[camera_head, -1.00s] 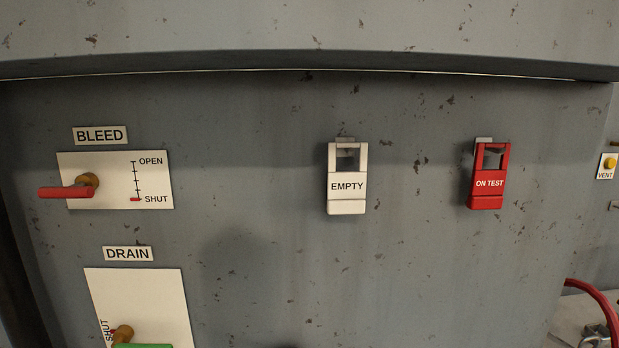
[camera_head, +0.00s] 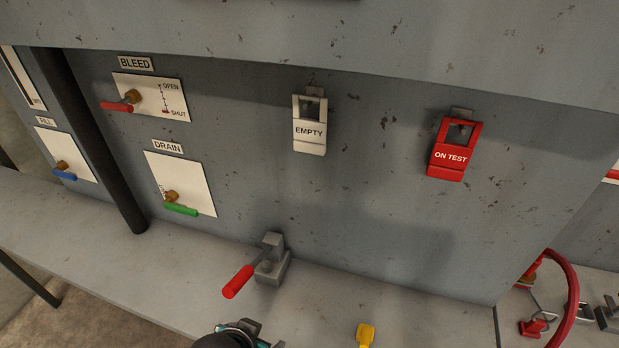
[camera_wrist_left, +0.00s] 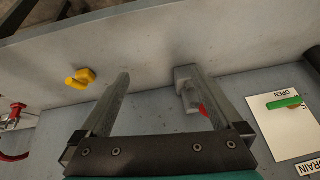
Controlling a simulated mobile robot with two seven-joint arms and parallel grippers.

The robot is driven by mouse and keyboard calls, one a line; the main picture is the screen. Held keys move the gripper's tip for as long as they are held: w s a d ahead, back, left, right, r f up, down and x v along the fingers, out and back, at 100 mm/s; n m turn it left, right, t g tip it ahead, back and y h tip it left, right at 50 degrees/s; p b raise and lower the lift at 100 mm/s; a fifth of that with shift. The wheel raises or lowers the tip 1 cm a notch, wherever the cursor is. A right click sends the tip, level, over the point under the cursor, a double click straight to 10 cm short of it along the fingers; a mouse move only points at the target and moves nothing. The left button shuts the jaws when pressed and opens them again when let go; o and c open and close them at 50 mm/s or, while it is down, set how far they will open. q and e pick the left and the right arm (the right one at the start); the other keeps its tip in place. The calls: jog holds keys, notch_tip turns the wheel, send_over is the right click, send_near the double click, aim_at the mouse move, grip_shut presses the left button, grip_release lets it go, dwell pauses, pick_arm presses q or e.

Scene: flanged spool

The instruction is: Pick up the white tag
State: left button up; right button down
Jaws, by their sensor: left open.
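The white tag (camera_head: 310,134) reads EMPTY. It hangs on the upper grey panel in the head view, with an open window at its top, and is tilted in the picture. It does not show in the left wrist view. My left gripper (camera_head: 240,332) shows only in part at the bottom edge of the head view, well below the tag and apart from it. In the left wrist view its two fingers (camera_wrist_left: 158,78) are spread wide with nothing held between them. My right gripper is not in view.
A red ON TEST tag (camera_head: 454,147) hangs right of the white one. A grey clamp with a red handle (camera_head: 238,281) stands on the ledge between my left gripper and the panel. A yellow piece (camera_head: 366,334) is at the bottom. BLEED (camera_head: 150,97) and DRAIN (camera_head: 186,184) valves are left.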

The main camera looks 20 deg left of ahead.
pick_arm(q)
jog(key=w+d+r+t+p, duration=0.1)
jog(key=w+r+t, duration=0.25)
jog(key=r, duration=0.65)
jog(key=w+d+r+t+h+p, duration=0.1)
jog(key=w+r+t, duration=0.3)
jog(key=r, duration=0.6)
jog(key=w+d+r+t+p, duration=0.15)
jog(key=r+t, duration=0.35)
jog(key=r, duration=0.5)
jog(key=b, duration=0.6)
send_near(309, 130)
jog(key=shift+n, duration=0.4)
jog(key=shift+w+r+p, duration=0.1)
jog(key=shift+w+p, duration=1.4)
jog(key=shift+w, duration=3)
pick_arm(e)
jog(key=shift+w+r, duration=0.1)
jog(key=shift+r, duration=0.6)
pick_arm(q)
jog(key=shift+c, duration=0.4)
jog(key=c, duration=1.2)
